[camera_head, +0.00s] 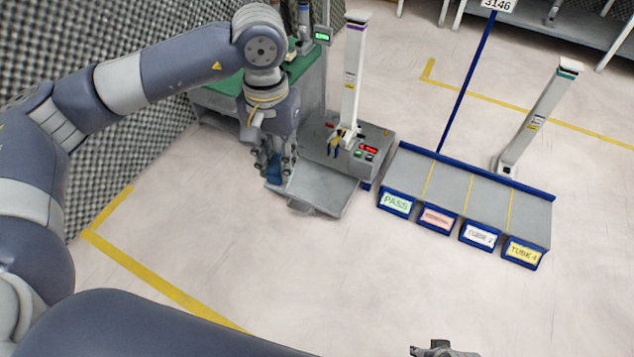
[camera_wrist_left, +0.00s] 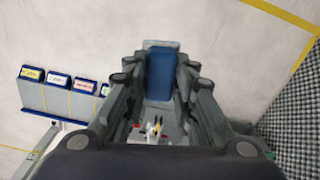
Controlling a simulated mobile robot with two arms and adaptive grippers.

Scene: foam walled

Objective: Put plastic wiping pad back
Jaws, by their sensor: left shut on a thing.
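My left gripper (camera_head: 279,172) points down at the left side of the grey machine (camera_head: 322,184) in the head view. It is shut on a blue pad (camera_head: 273,165), which I take for the plastic wiping pad. In the left wrist view the blue pad (camera_wrist_left: 158,74) sits between the two fingers of the left gripper (camera_wrist_left: 155,90). The pad is over or beside the machine's grey front plate; I cannot tell if it touches. Of my right gripper (camera_head: 442,350) only a small part shows at the bottom edge.
Right of the machine stands a grey rack with a blue rim (camera_head: 480,177) and labelled lanes. A white post (camera_head: 353,75) rises from the machine and another (camera_head: 538,118) behind the rack. A green-topped table (camera_head: 225,92) and dark foam wall (camera_head: 150,100) lie left.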

